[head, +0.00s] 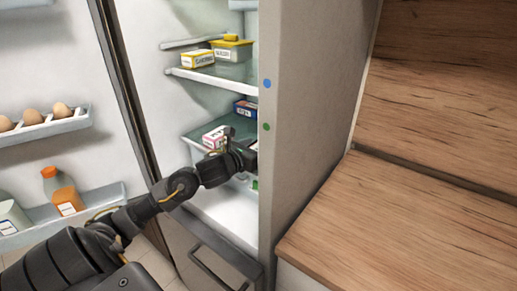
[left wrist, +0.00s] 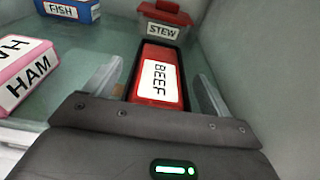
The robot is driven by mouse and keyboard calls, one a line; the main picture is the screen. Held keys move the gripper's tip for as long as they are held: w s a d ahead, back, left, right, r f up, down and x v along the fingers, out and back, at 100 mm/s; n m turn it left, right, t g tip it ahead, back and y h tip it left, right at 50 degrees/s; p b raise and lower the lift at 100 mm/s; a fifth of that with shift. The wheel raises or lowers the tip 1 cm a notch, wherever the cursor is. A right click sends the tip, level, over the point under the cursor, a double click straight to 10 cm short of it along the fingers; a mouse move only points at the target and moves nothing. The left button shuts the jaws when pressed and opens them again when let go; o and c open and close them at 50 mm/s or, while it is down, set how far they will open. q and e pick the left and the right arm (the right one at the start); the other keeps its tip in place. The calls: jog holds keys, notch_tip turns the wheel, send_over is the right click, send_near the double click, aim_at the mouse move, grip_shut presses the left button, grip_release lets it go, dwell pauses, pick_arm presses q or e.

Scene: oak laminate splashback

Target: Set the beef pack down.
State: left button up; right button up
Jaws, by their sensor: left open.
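The beef pack (left wrist: 157,98) is a red pack in a dark tray with a white BEEF label. In the left wrist view it lies between the two fingers of my left gripper (left wrist: 157,72). The fingers stand open, one on each side, with a gap showing at the left. The pack appears to rest on the greenish glass shelf (left wrist: 100,45). In the head view my left gripper (head: 243,157) reaches into the fridge at the lower shelf; the fridge's side wall and the gripper mostly hide the pack there. My right gripper is not in view.
On the same shelf are a pink ham box (left wrist: 25,75) at left, a blue fish box (left wrist: 70,10) behind, and a red-lidded stew container (left wrist: 163,22) just beyond the pack. The fridge side wall (head: 305,110) is close right. The wooden counter (head: 410,230) is clear.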

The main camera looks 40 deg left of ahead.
pick_arm(q)
jog(key=shift+r+p, duration=0.25)
jog(key=shift+p, duration=0.05)
jog(key=s+r+b, duration=0.1)
jog(key=s+b, duration=0.1)
jog(key=s, duration=1)
jog(key=shift+r+b, duration=0.25)
jog(key=shift+b, duration=0.1)
jog(key=shift+w+d, duration=0.1)
jog(key=shift+d, duration=0.1)
